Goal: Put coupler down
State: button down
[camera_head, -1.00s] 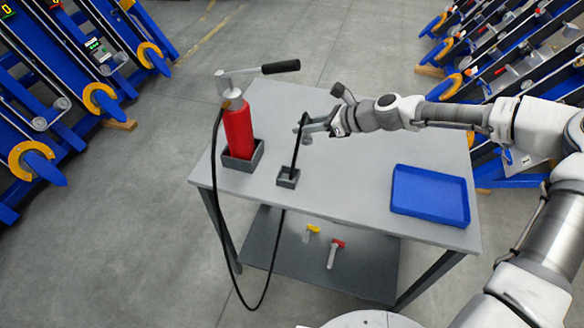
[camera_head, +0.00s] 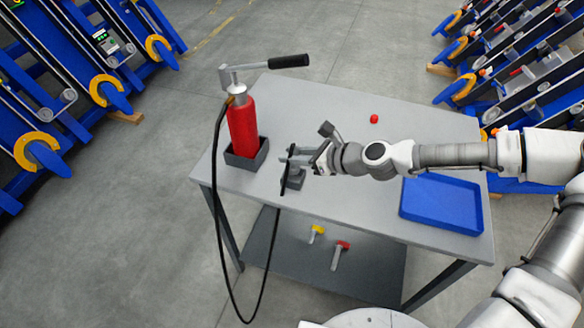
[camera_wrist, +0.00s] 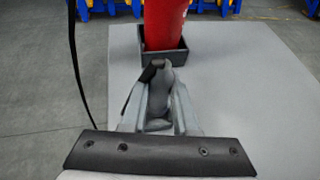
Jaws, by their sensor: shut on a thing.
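My gripper (camera_head: 288,161) is low over the table, right of the red pump, and shut on the coupler. In the wrist view my gripper (camera_wrist: 156,82) has a grey and dark piece, the coupler (camera_wrist: 159,98), between its fingers. The black hose (camera_head: 217,240) runs from the pump (camera_head: 242,128), loops below the table edge and rises toward my gripper. A small grey holder (camera_head: 297,180) is on the table directly under my gripper. The gripper and hose partly cover it, so I cannot tell whether the coupler is inside or just above.
The pump stands in a dark square tray (camera_head: 247,160). A blue tray (camera_head: 445,198) lies at the table's right, and a small red object (camera_head: 374,118) near the back. Yellow and red-handled items are on the lower shelf. The table's middle is mostly clear.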

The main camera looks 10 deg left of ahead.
aim_at(297, 168)
jog(key=shift+s+f, duration=0.2)
jog(key=shift+f, duration=0.05)
notch_tip(297, 168, down, 4)
jog(key=shift+r+b, duration=0.15)
jog(key=shift+b, duration=0.4)
jog(key=c, duration=0.7)
grip_release()
